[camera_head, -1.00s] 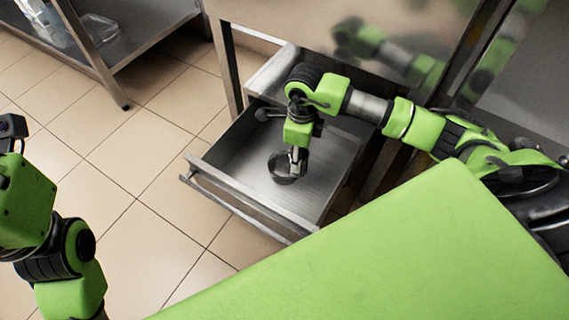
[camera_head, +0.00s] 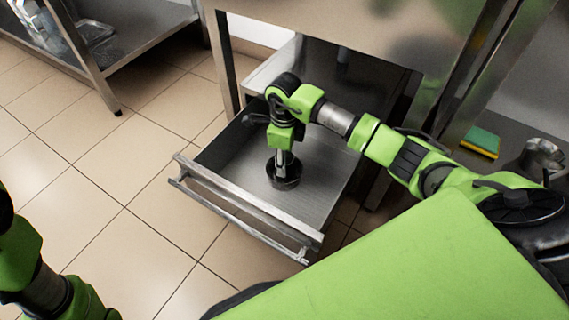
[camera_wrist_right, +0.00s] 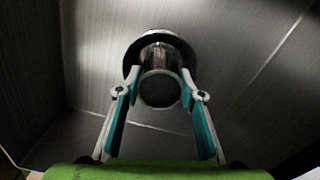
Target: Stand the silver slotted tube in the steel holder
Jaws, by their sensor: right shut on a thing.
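My right gripper (camera_head: 284,163) points down inside the pulled-out steel drawer, over a round dark-rimmed holder (camera_head: 284,183). In the right wrist view, its two fingers (camera_wrist_right: 160,77) are shut on the silver tube (camera_wrist_right: 157,57), one on each side. The tube's near end is a dark disc facing the camera. The holder's dark ring (camera_wrist_right: 133,50) surrounds the tube's far part. I cannot tell how deep the tube sits in it, and its slots do not show. My left arm is at the left edge, with its gripper out of view.
The drawer's front rail (camera_head: 240,212) lies on the near side, and its floor around the holder is clear. A yellow-green sponge (camera_head: 481,142) and a metal vessel (camera_head: 543,155) are at right. A steel shelf unit (camera_head: 140,45) stands at upper left.

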